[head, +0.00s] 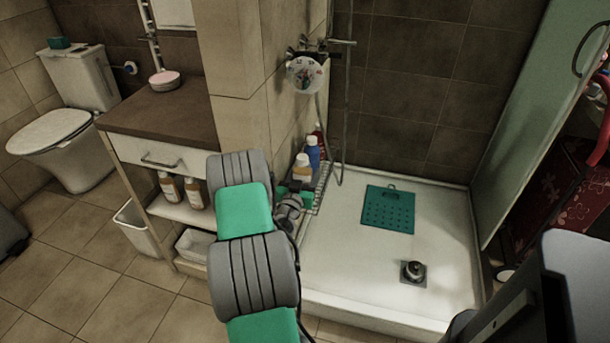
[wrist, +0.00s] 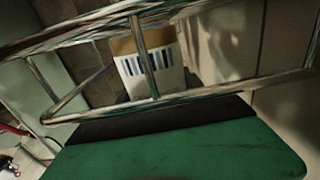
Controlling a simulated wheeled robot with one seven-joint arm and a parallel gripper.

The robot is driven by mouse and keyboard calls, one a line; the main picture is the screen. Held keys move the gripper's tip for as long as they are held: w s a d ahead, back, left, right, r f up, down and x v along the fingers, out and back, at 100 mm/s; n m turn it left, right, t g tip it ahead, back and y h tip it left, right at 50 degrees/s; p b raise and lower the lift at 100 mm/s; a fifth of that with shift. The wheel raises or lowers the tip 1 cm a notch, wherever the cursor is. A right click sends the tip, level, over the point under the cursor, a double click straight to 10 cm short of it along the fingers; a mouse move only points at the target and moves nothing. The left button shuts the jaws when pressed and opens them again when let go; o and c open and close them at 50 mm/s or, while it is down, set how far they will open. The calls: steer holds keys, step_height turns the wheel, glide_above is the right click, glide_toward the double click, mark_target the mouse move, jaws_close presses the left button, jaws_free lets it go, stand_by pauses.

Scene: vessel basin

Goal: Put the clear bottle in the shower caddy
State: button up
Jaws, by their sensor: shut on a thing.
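The clear bottle (head: 302,172), with amber contents and a white cap, stands at the near end of the wire shower caddy (head: 322,188) on the shower wall. My gripper (head: 300,188) is at this bottle, shut on it; its fingers are mostly hidden by my arm. In the wrist view the bottle's white label with blue bars (wrist: 150,72) shows behind the caddy's metal wires (wrist: 165,102), slightly tilted in the picture. My gripper's green body fills the bottom of that view. The bottle's base is hidden, so I cannot tell whether it rests on the caddy floor.
A blue bottle (head: 313,152) and a red bottle (head: 319,131) stand farther back in the caddy. A shower hose (head: 338,172) hangs beside it. Similar amber bottles (head: 194,193) stand on the cabinet shelf. The shower tray (head: 340,265) holds a teal mat (head: 389,209).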

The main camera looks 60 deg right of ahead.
steer(key=shift+r, duration=0.1)
steer(key=shift+f+b, duration=0.25)
steer(key=shift+b, duration=0.1)
steer(key=o, duration=1.6)
steer(key=shift+r+p, duration=0.3)
steer(key=shift+p, duration=0.1)
steer(key=a+b, duration=0.1)
steer(key=a, duration=0.3)
steer(key=s+a+b, duration=0.1)
steer(key=a, duration=0.3)
steer(key=s+a+b, duration=0.1)
steer(key=a+b, duration=0.1)
steer(key=a, duration=0.2)
steer(key=shift+f, duration=0.1)
